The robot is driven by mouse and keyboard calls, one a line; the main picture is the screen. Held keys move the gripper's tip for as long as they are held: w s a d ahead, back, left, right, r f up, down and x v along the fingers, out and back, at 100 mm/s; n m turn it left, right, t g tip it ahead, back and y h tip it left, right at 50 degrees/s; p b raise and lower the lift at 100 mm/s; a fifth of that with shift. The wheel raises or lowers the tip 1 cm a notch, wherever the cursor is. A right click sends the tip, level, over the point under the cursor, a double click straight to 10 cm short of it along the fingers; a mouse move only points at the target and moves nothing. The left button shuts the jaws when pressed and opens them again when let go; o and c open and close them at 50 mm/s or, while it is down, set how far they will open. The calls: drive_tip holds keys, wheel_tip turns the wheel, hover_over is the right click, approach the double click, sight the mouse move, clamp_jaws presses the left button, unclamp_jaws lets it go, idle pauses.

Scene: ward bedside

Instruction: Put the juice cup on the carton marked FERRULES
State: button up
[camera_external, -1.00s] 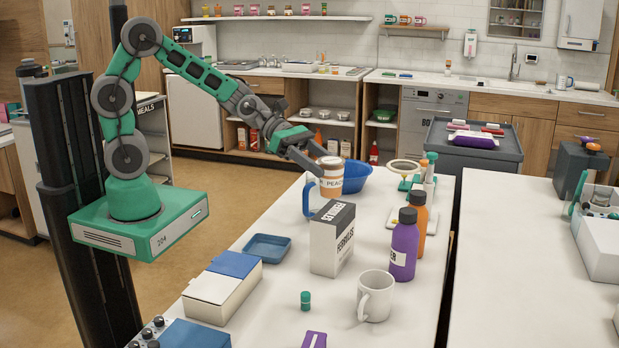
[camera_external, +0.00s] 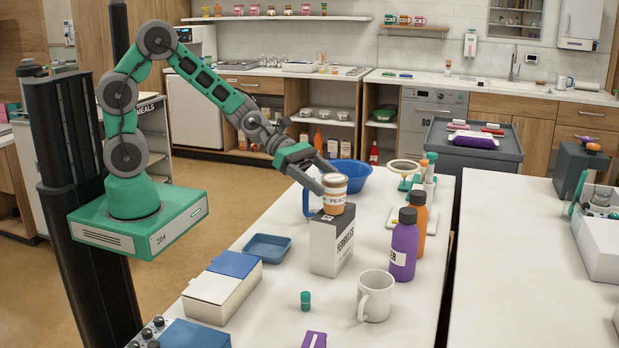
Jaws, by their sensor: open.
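The juice cup (camera_external: 334,197), orange with a white lid and a PEACH label, stands upright on top of the white and dark grey carton marked FERRULES (camera_external: 328,247). Its base appears to touch the carton's top face. The carton stands upright on the white table. My gripper (camera_external: 328,179) is open at the cup's upper left, with its fingers close around or beside the lid. I cannot tell whether a finger still touches the cup. The far finger is partly hidden.
A blue mug (camera_external: 307,203) stands behind the carton, mostly hidden. A blue bowl (camera_external: 355,174) is behind the cup. Purple (camera_external: 403,245) and orange (camera_external: 419,212) bottles stand right, a white mug (camera_external: 375,296) in front, a blue tray (camera_external: 267,248) left. Table space between tray and carton is clear.

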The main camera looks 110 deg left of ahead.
drive_tip(key=shift+s+a+r, duration=0.1)
drive_tip(key=shift+r, duration=0.15)
drive_tip(key=v, duration=1.2)
drive_tip(key=d+f+m+g, duration=0.5)
drive_tip(key=d+m, duration=0.5)
drive_tip(key=m, duration=0.4)
drive_tip(key=s+d+m+g+y, duration=0.2)
drive_tip(key=s+m, duration=0.3)
drive_tip(key=m, duration=0.4)
drive_tip(key=s+d+r+m+g+y, duration=0.1)
drive_tip(key=s+d+m+g+y, duration=0.1)
drive_tip(key=s+m, duration=0.3)
drive_tip(key=d+m, duration=0.1)
drive_tip(key=m, duration=0.3)
drive_tip(key=shift+s+d+r+m+b, duration=0.2)
drive_tip(key=shift+s+r+m+b, duration=0.1)
drive_tip(key=shift+s+b, duration=0.1)
